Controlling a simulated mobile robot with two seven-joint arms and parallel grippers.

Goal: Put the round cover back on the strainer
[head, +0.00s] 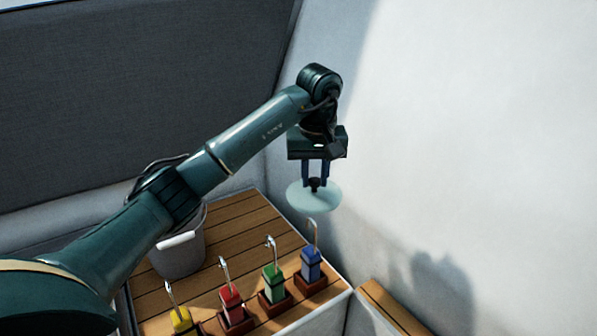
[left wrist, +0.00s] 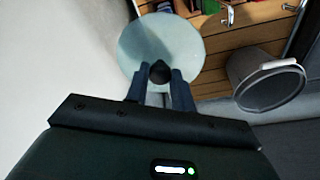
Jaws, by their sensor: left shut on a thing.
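A round, pale translucent cover (head: 301,198) with a dark knob hangs from my left gripper (head: 315,178). The gripper points down and is shut on the knob. In the left wrist view the cover (left wrist: 140,45) lies beyond the fingers (left wrist: 160,78), which close on the dark knob. The cover is held above the far right part of the slatted wooden top, close to the white wall. I cannot make out the strainer in either view; the cover and my arm hide part of the top. My right gripper is not in view.
Blue (head: 311,264), green (head: 273,284), red (head: 231,303) and yellow (head: 182,321) hooked blocks stand in a row along the front of the slatted top (head: 243,232). A grey bucket (head: 180,260) stands at left, partly behind my arm. A white wall (head: 480,130) rises at right.

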